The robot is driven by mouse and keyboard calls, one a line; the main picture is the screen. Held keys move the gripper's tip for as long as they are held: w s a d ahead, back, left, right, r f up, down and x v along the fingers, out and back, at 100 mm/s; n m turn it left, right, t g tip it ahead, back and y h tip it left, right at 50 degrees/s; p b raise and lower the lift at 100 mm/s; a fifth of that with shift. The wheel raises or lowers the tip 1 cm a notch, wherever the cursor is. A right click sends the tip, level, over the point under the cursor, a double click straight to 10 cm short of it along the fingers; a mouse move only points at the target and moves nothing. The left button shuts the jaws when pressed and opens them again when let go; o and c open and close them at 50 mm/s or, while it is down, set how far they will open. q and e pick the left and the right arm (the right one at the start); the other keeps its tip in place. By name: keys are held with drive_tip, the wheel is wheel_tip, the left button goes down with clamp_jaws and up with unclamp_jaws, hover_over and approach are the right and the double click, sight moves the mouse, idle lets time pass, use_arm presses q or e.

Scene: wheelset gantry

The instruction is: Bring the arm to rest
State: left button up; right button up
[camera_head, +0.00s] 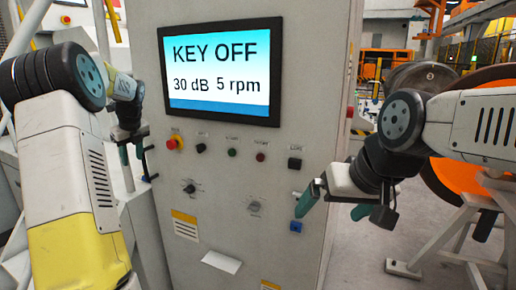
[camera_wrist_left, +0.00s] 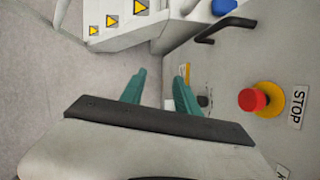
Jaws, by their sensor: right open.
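My left arm comes in from the left in the head view. Its gripper (camera_head: 137,170) hangs beside the left edge of the grey control cabinet (camera_head: 225,185), fingers down. In the left wrist view the two teal fingers (camera_wrist_left: 160,88) stand apart with nothing between them. My right gripper (camera_head: 345,207) is open and empty in front of the cabinet's right edge, near the blue switch (camera_head: 296,226). The cabinet's screen (camera_head: 221,68) reads KEY OFF, 30 dB, 5 rpm.
A red stop button (camera_head: 175,143) on the cabinet also shows in the left wrist view (camera_wrist_left: 252,100), right of the fingers. Several knobs and buttons line the panel. An orange wheel (camera_head: 455,180) on a grey stand (camera_head: 440,240) is behind my right arm. Floor between cabinet and stand looks clear.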

use_arm(q)
drive_tip(key=s+d+r+n+t+h, duration=0.1)
drive_tip(key=s+d+r+n, duration=0.3)
drive_tip(key=s+d+n, duration=0.35)
drive_tip(key=s+d+r+n+t+h, duration=0.1)
drive_tip(key=s+d+r+n, duration=0.3)
drive_tip(key=s+d, duration=0.5)
drive_tip(key=s+d+f+n+h, duration=0.1)
drive_tip(key=s+d+f+n, duration=0.1)
drive_tip(key=s+d+n, duration=0.4)
drive_tip(key=s+d+f+n+h, duration=0.2)
drive_tip(key=s+d+n, duration=0.4)
drive_tip(key=s, duration=0.6)
drive_tip(key=shift+d+f+t, duration=0.15)
drive_tip(key=shift+f+t, duration=0.25)
drive_tip(key=shift+n, duration=0.25)
